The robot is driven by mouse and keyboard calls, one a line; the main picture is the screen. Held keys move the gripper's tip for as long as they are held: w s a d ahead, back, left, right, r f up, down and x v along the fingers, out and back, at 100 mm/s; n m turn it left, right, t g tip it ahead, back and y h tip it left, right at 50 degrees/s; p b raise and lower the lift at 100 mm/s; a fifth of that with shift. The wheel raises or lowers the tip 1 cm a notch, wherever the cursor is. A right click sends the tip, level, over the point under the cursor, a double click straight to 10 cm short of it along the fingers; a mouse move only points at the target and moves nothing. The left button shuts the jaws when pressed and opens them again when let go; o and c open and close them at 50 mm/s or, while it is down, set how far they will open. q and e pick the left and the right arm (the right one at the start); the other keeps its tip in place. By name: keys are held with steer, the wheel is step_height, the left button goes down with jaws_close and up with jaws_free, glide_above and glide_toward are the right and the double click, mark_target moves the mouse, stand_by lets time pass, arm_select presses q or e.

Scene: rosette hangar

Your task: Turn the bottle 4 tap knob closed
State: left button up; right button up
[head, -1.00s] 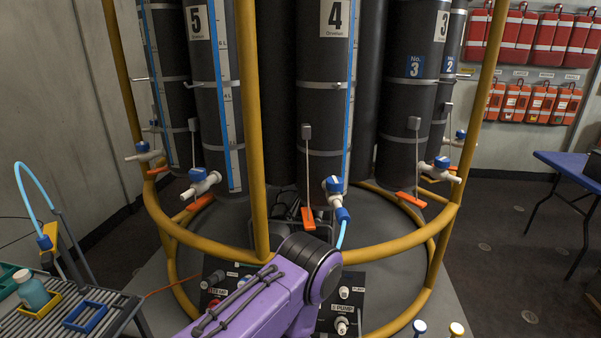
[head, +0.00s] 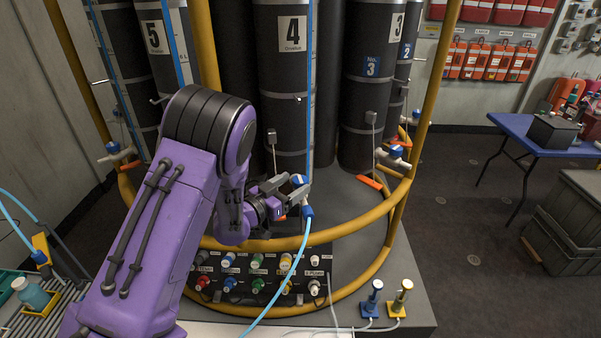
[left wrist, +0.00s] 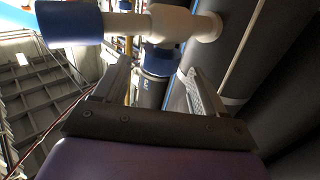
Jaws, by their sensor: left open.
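Bottle 4 (head: 283,75) is a tall black cylinder with a white "4" label, in the middle of the head view. Its white tap, with a blue knob (head: 298,180), sits low in front of it. My left gripper (head: 290,191) is open at this tap, its fingers pointing at the knob. In the left wrist view, the blue knob (left wrist: 158,60) lies between the two fingertips (left wrist: 158,72), below the white tap body (left wrist: 172,23). I cannot tell whether either finger touches it. A blue hose connector (left wrist: 70,23) is on the tap's outlet. My right gripper is not in view.
A yellow rail (head: 345,232) curves around the bottles, just below the tap. A light-blue hose (head: 292,270) hangs from the tap past a panel of coloured knobs (head: 258,262). Bottle 3's tap (head: 392,156) is to the right. A blue table (head: 530,130) stands far right.

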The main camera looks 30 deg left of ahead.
mark_target(300, 179)
arm_select(q)
steer(key=w, duration=0.2)
steer(key=shift+w+d+r+p, duration=0.1)
steer(key=shift+w+d+p, duration=0.15)
steer(key=shift+w+p, duration=0.15)
steer(key=shift+w+d, duration=0.1)
steer(key=shift+w, duration=0.25)
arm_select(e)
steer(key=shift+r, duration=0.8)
arm_select(q)
steer(key=c, duration=1)
steer(key=shift+o, duration=0.2)
steer(key=shift+f+m+g+h+b, duration=0.35)
steer(key=shift+m+h+b, duration=0.45)
steer(key=shift+h+b, duration=0.35)
steer(key=shift+r+m+g+h+b, duration=0.2)
steer(key=shift+m+g+h+b, duration=0.2)
steer(key=shift+m+h, duration=0.5)
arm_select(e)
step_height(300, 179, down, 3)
